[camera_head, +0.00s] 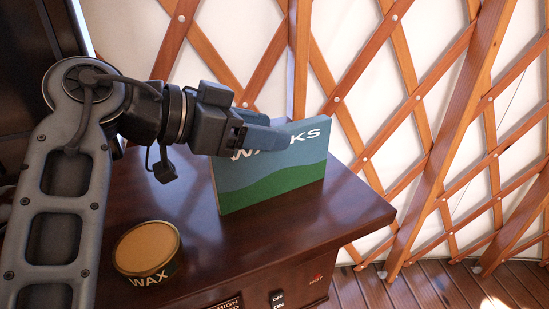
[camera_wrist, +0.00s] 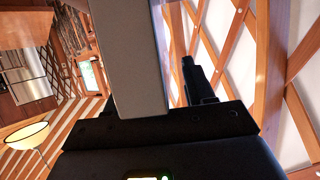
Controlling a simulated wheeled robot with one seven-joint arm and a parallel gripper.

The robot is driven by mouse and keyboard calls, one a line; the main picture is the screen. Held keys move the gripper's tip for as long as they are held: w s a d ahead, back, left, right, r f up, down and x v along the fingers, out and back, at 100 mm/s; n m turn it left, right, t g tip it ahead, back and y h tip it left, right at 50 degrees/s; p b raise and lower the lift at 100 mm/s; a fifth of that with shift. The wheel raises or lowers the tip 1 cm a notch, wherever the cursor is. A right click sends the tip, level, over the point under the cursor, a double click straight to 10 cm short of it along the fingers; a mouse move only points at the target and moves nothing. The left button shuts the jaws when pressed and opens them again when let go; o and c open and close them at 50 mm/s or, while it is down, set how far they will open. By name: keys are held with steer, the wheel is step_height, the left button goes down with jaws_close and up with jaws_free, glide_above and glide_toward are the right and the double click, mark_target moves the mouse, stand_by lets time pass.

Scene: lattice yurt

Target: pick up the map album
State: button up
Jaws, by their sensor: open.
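The map album (camera_head: 270,178) is a blue and green book with partly covered white lettering. It stands upright on the dark wooden cabinet top (camera_head: 225,240). My gripper (camera_head: 278,138) comes in from the left at the album's upper part, one finger crossing in front of the cover and hiding the middle of the lettering. In the wrist view the album's pale edge (camera_wrist: 135,62) runs close between the jaws, with a dark finger on its right side. The other finger is hidden there. The jaws are open, and I cannot tell whether they touch the album.
A round wax tin (camera_head: 147,249) stands at the cabinet's front left, below my arm. The lattice wall (camera_head: 405,75) rises close behind the album. Switches marked on and off are on the cabinet's front. The wrist view shows a lamp (camera_wrist: 27,135) at lower left.

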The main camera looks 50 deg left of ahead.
steer(key=shift+c, duration=0.3)
jaws_close()
stand_by(0.4)
